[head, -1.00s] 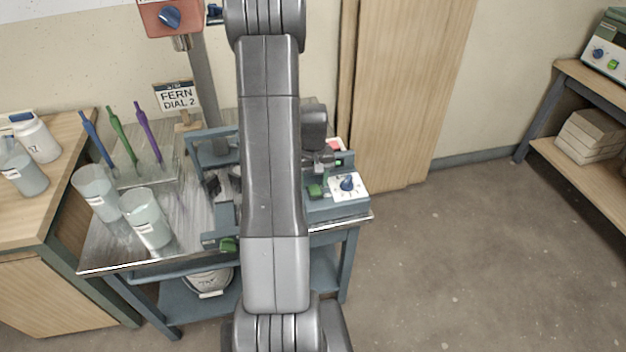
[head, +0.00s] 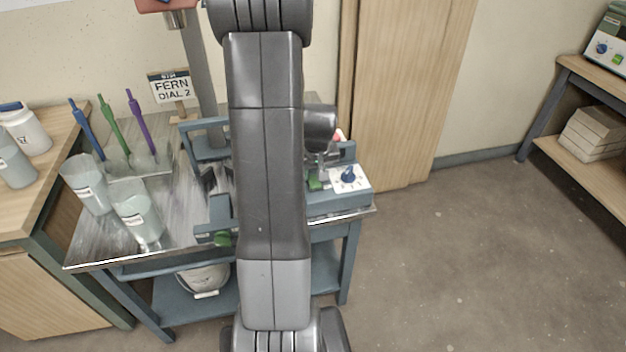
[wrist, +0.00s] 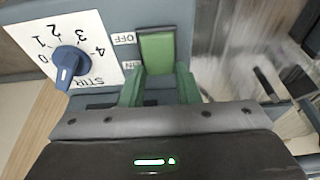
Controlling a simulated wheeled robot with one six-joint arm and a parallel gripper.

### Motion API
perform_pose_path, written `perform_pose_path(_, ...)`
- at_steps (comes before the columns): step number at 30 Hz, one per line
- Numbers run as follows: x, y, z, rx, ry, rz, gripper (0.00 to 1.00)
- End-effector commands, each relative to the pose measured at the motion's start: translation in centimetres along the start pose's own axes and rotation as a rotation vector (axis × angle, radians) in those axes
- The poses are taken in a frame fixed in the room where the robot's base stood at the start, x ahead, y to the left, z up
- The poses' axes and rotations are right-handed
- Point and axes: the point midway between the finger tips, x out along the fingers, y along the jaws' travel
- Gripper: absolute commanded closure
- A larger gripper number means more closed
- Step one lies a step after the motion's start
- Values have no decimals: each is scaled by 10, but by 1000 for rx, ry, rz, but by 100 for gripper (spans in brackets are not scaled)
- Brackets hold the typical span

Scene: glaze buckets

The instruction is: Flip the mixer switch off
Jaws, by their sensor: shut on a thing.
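My gripper (wrist: 159,82) is shut on the switch, with one green-tipped finger on each side. In the head view the switch (head: 315,182) shows as a small green patch, and my arm covers much of the mixer and the gripper. The blue STIR dial (wrist: 70,62) sits left of the switch on a white plate.
The metal cart (head: 85,262) carries grey cups (head: 138,215), a clear holder with blue, green and purple tools (head: 117,130), and a "FERN DIAL 2" sign (head: 172,87). A wooden cabinet (head: 25,215) stands left. Floor to the right is open, up to a shelf (head: 595,175).

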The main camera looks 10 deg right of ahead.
Motion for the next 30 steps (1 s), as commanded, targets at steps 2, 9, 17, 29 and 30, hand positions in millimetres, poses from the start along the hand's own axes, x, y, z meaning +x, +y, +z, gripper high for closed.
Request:
perform_pose_path(2,4,0,2,0,37,1,94)
perform_pose_path(9,-1,0,3,0,85,2,94)
perform_pose_path(17,-2,0,2,0,85,2,94)
perform_pose_path(29,-2,0,2,0,84,1,49)
perform_pose_path(30,-3,0,2,0,84,1,49)
